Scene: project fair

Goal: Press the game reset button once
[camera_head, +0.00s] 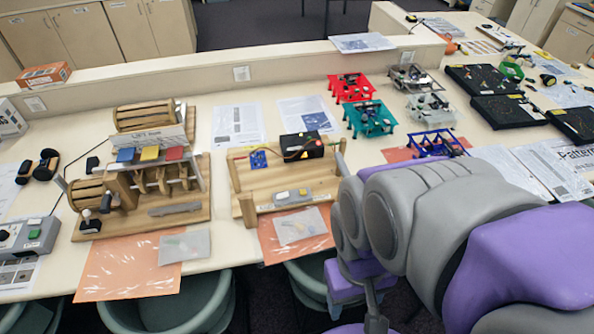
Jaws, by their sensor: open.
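No button in view carries a readable reset label. A grey control box (22,240) at the far left edge has a green button (34,234) and a dark knob. A wooden game (140,200) beside it carries blue, yellow and red pads (149,153) and a black stick at its front left. A second wooden game (262,185) in the middle has a grey plate (305,194) with small light buttons on its front. My purple and grey arm fills the lower right. My gripper does not show as a clear pair of fingers.
All stands on a long cream table (213,283) with a raised back ledge (200,76). Red (351,88) and teal (370,118) small rigs and black boards stand to the right. Orange sheets hang over the front edge. Green chairs (168,310) stand below it.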

